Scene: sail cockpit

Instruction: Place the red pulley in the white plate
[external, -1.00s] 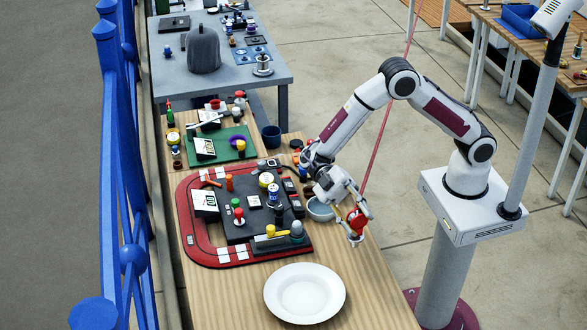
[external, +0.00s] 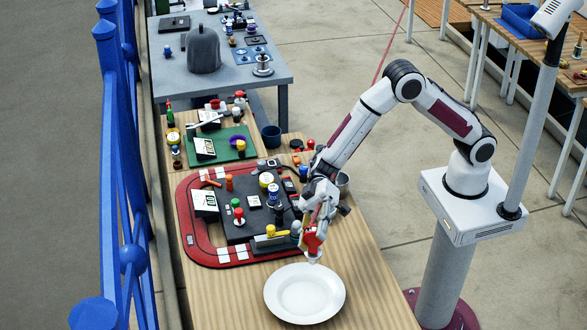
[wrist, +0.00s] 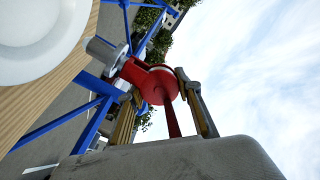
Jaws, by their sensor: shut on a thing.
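The red pulley (external: 312,242) is held in my gripper (external: 314,236) above the table, just behind the white plate in the external view. In the wrist view the red pulley (wrist: 152,80) sits between the two fingers of my gripper (wrist: 160,95), with a grey cylindrical end pointing to the upper left. The white plate (external: 304,293) lies flat and empty on the wooden table. Part of the plate (wrist: 62,45) shows at the upper left of the wrist view. The pulley and the plate are apart.
A blue railing (external: 130,200) runs along the left. The wood (external: 365,270) right of the plate is clear.

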